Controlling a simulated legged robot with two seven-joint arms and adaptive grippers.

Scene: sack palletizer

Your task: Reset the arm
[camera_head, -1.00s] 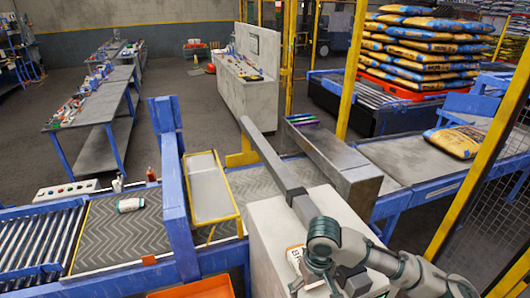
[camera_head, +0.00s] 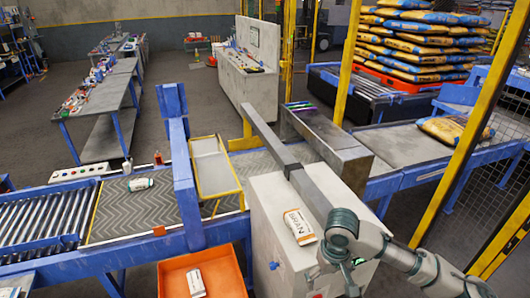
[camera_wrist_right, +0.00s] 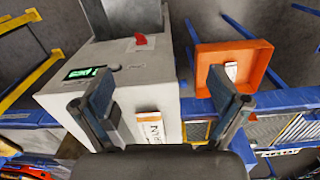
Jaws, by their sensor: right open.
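My right arm comes in from the lower right in the head view. Its gripper (camera_head: 340,276) hangs over the right side of the white cabinet (camera_head: 268,240), and its fingertips are hard to make out there. In the right wrist view the two fingers of the right gripper (camera_wrist_right: 165,100) are spread wide, with nothing held between them. A small white and orange packet marked BRAN (camera_head: 299,227) lies on the cabinet top, apart from the gripper. It also shows in the right wrist view (camera_wrist_right: 150,128). My left gripper is not in view.
An orange bin (camera_head: 235,280) with a white packet (camera_head: 196,282) stands left of the cabinet. Another packet (camera_head: 141,184) lies on the conveyor belt (camera_head: 120,212). A grey bar (camera_head: 268,140) crosses above the cabinet. A yellow-framed mesh fence (camera_head: 480,180) stands at the right.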

